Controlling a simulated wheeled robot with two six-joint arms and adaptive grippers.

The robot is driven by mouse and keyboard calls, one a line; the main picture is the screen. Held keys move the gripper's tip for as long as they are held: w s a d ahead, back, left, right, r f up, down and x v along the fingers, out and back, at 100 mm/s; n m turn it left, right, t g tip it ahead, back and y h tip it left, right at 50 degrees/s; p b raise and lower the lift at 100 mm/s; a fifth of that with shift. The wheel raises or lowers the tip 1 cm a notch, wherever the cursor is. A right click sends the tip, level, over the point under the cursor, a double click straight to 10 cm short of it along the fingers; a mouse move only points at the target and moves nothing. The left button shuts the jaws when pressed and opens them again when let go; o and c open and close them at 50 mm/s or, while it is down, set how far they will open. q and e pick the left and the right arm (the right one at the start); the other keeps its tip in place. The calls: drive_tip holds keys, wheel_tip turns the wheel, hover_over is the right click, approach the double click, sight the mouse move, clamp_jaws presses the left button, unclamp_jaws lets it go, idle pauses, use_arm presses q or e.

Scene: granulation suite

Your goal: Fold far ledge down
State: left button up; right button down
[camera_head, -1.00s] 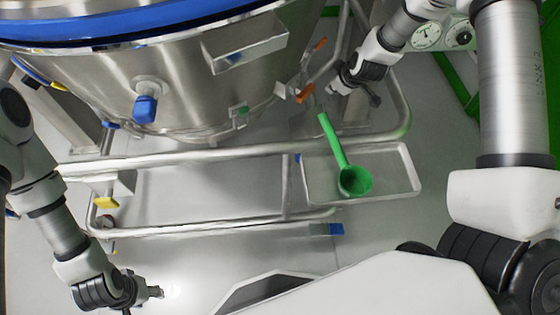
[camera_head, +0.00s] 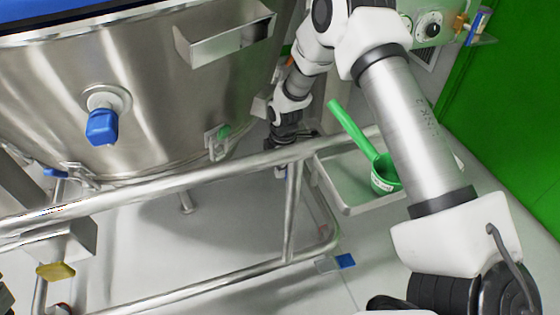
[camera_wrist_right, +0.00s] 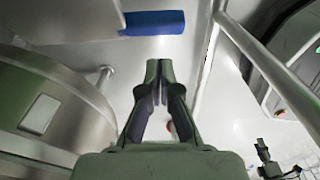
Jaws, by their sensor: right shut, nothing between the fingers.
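A shallow metal tray-like ledge (camera_head: 348,210) stands out level from the right side of the tubular frame. My right arm hides part of the tray. I cannot tell for certain whether this is the far ledge. My right gripper (camera_head: 281,163) is down between the steel vessel and the frame rail, left of the tray. In the right wrist view my gripper (camera_wrist_right: 158,66) has its fingers together and empty, below a blue strip (camera_wrist_right: 152,22) beside a grey plate (camera_wrist_right: 70,20). My left gripper is out of view.
The steel vessel (camera_head: 150,60) fills the upper left, with a blue-capped port (camera_head: 103,126) and a metal box (camera_head: 225,38) on its side. The frame rail (camera_head: 190,183) crosses in front. A bracket with a yellow tab (camera_head: 56,271) is at lower left. Gauges (camera_head: 432,26) are at upper right.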

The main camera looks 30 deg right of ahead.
drive_tip(key=d+f, duration=0.1)
drive_tip(key=f, duration=0.1)
drive_tip(key=shift+s+d+f+b, duration=0.2)
drive_tip(key=shift+d+f+b, duration=0.15)
drive_tip(key=shift+d+f, duration=0.05)
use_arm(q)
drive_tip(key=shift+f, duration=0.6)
